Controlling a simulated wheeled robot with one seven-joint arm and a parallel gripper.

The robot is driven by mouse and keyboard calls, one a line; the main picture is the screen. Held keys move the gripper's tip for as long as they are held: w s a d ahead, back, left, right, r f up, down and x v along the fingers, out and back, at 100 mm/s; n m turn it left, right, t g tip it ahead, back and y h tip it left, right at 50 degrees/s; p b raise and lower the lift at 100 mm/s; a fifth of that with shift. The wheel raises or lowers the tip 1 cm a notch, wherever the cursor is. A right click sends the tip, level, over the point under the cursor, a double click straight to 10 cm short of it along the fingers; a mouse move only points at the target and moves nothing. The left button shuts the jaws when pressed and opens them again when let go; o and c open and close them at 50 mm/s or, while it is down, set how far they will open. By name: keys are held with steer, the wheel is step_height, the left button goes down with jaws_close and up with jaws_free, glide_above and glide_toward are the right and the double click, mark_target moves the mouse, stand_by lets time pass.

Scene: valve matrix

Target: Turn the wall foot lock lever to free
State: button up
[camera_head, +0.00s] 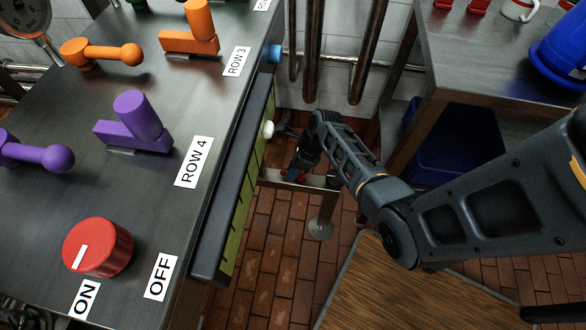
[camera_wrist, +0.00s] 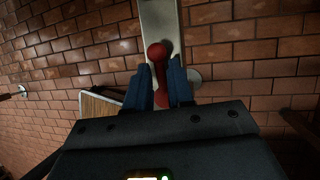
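The red foot lock lever (camera_wrist: 157,52), with a rounded knob end, lies on a pale metal bar (camera_wrist: 158,14) in the wrist view. My gripper (camera_wrist: 160,68) has its two blue fingers on either side of the lever's shaft, and the knob shows just beyond the fingertips. The fingers stand apart, and I cannot tell whether either touches the lever. In the head view my gripper (camera_head: 296,172) is low beside the console, over the metal bar (camera_head: 275,178), and mostly hides the lever. Only a little red shows there. The lever's pivot and any markings are hidden.
The console (camera_head: 180,215) with purple, orange and red controls fills the left. A metal post (camera_head: 323,205) with a round foot stands on the brick floor. A steel table (camera_head: 480,60) with a blue bin beneath is at the right. A wooden board (camera_head: 400,290) is in front.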

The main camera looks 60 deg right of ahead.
jaws_close()
steer(key=shift+w+r, duration=0.15)
steer(key=shift+w, duration=0.05)
steer(key=shift+a+n, duration=0.1)
steer(key=shift+n, duration=0.3)
steer(key=shift+a+r+n+g+y+p, duration=0.1)
steer(key=shift+n+g+y+p, duration=0.15)
steer(key=shift+n, duration=0.25)
steer(key=shift+a+n+g+y+p, duration=0.1)
steer(key=shift+n+g+p, duration=0.05)
steer(key=shift+n+p, duration=0.3)
steer(key=n, duration=0.2)
steer(key=n+g, duration=0.1)
steer(key=shift+s+a+n+y+p, duration=0.1)
steer(key=shift+a+n+y+p, duration=0.15)
steer(key=shift+a+n+p, duration=0.15)
steer(key=n, duration=0.1)
steer(key=n+g, duration=0.1)
steer(key=n, duration=0.1)
steer(key=s+n+g, duration=0.1)
steer(key=shift+a, duration=0.35)
steer(key=shift+s+a+n+g+p, duration=0.1)
steer(key=shift+s+n+g+p, duration=0.15)
steer(key=shift+n+g, duration=0.65)
steer(key=shift+s+a+n+g+p, duration=0.1)
steer(key=shift+s+n+g, duration=0.15)
steer(key=shift+n, duration=1.2)
steer(key=shift+s, duration=0.1)
